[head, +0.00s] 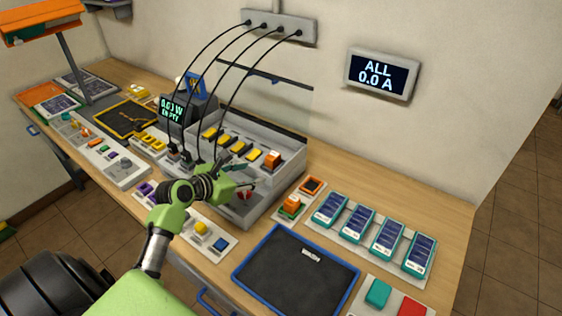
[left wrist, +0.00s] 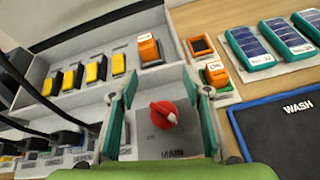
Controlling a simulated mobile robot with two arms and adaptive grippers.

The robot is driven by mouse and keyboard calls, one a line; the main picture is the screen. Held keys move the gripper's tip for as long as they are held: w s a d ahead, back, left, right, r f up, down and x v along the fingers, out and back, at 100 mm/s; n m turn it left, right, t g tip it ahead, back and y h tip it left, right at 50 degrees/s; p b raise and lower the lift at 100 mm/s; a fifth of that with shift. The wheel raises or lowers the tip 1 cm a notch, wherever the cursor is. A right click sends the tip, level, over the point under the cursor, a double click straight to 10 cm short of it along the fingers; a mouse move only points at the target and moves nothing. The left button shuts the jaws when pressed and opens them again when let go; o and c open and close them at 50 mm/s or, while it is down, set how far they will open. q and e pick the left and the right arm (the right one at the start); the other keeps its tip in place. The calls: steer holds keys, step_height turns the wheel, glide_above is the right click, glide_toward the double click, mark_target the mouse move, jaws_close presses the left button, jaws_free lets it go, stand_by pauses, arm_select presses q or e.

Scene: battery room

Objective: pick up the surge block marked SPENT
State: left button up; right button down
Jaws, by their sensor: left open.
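An orange surge block (head: 271,160) stands in the right end of the grey switch box (head: 292,146). It shows in the left wrist view (left wrist: 149,48) with a white label on top, too small to read. A second orange block (head: 292,204) sits in a tray to the right of the box; its label reads OK in the left wrist view (left wrist: 216,73). My left gripper (head: 247,185) is open and empty over the box's front panel. In the left wrist view, the red MAIN knob (left wrist: 163,114) appears between its fingers, with the box block beyond them. My right gripper is out of view.
Several yellow switches (head: 232,144) stand in a row left of the box block. Black cables (head: 222,85) hang from the wall socket to the box. An empty orange-rimmed slot (head: 312,186) lies beside the OK block. A black WASH mat (head: 290,275) lies in front.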

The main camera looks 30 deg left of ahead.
mark_target(272, 156)
arm_select(q)
steer(key=w+n, duration=0.1)
steer(key=a+n, duration=0.1)
steer(key=w+a+t, duration=0.1)
steer(key=shift+w+a+r+n+b, duration=0.15)
steer(key=shift+w+r+n+b, duration=0.15)
steer(key=shift+n, duration=0.1)
steer(key=x, duration=0.7)
steer(key=shift+s+f, duration=0.1)
steer(key=shift+w+f+p, duration=0.1)
steer(key=shift+w+p, duration=0.25)
steer(key=shift+w, duration=0.45)
steer(key=x, duration=0.4)
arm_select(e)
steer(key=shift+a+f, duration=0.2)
arm_select(q)
steer(key=c, duration=1.2)
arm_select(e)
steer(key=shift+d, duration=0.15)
